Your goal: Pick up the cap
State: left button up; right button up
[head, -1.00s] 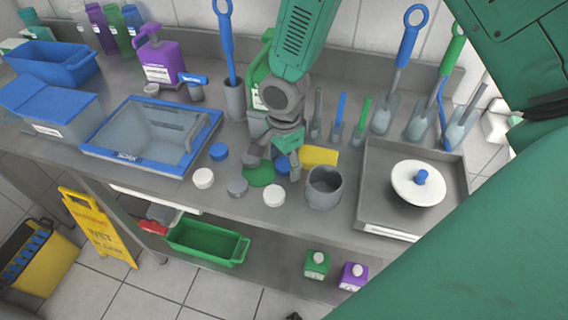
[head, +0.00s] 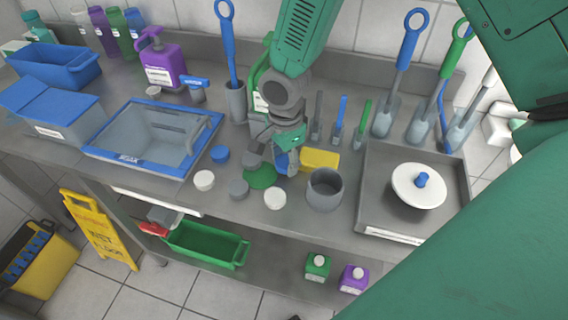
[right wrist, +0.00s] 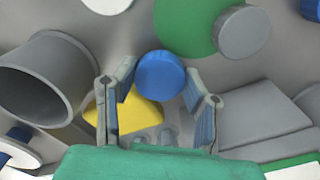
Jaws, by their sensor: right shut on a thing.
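Several round caps lie on the steel counter in the head view. A blue cap (right wrist: 160,77) sits between the two fingers of my right gripper (right wrist: 160,88) in the right wrist view, and the gripper is shut on it. In the head view my right gripper (head: 285,162) is low over the counter, and its fingers largely hide this cap. Another blue cap (head: 220,153), a grey cap (head: 239,189) and white caps (head: 204,180) lie nearby. A green round piece (head: 262,177) is just left of the gripper. My left gripper is not in view.
A yellow block (head: 321,159) and a grey cup (head: 325,189) stand close to the right of the gripper. A steel tray (head: 385,215) with a white lid is further right. A blue-rimmed bin (head: 150,142) is at left. Scoops and brushes stand behind.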

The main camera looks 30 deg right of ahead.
notch_tip(320, 180, up, 26)
jog(key=shift+r+p, duration=0.2)
jog(key=shift+p, duration=0.2)
jog(key=shift+s+f, duration=0.1)
